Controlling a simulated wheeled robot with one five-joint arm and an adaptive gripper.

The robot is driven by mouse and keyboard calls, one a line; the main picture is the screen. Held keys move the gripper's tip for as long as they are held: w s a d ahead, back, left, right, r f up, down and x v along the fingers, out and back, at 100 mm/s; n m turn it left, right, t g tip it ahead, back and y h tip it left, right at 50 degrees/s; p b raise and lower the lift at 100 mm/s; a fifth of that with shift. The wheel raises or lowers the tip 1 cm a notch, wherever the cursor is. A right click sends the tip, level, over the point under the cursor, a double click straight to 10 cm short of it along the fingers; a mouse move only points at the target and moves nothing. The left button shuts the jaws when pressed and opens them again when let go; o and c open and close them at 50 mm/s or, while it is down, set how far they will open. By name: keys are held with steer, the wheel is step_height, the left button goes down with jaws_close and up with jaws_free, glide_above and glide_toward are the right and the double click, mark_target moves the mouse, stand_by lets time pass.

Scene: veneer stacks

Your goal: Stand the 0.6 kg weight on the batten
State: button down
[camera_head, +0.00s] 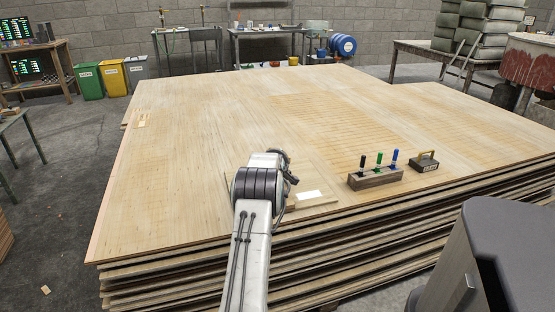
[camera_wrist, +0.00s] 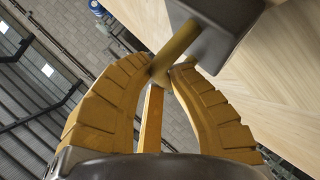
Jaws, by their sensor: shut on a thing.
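In the wrist view, my gripper (camera_wrist: 168,70) is shut on the brass-coloured handle of a dark grey weight (camera_wrist: 218,28). The weight's body lies beyond the fingertips, with pale wood to its right; I cannot tell whether it touches the wood. In the head view, my arm hides the gripper and the held weight. A second dark weight with a yellow handle, the standing weight (camera_head: 425,164), is upright on the veneer stack at the right. Its label is too small to read. I cannot make out a batten for certain; a thin flat board (camera_head: 322,203) lies partly behind my arm.
The broad veneer stack (camera_head: 230,110) fills the middle, mostly clear on top. A wooden block with black, green and blue markers (camera_head: 375,179) stands left of the standing weight. A white card (camera_head: 311,195) lies on the board. Workbenches and bins are far back.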

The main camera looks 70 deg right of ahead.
steer(key=shift+f, duration=0.1)
steer(key=c, duration=1.3)
jaws_free()
steer(key=shift+o, duration=0.4)
steer(key=shift+f, duration=0.25)
steer(key=shift+v, duration=0.8)
steer(key=v, duration=1)
steer(key=shift+a+r, duration=0.15)
steer(key=shift+r, duration=0.15)
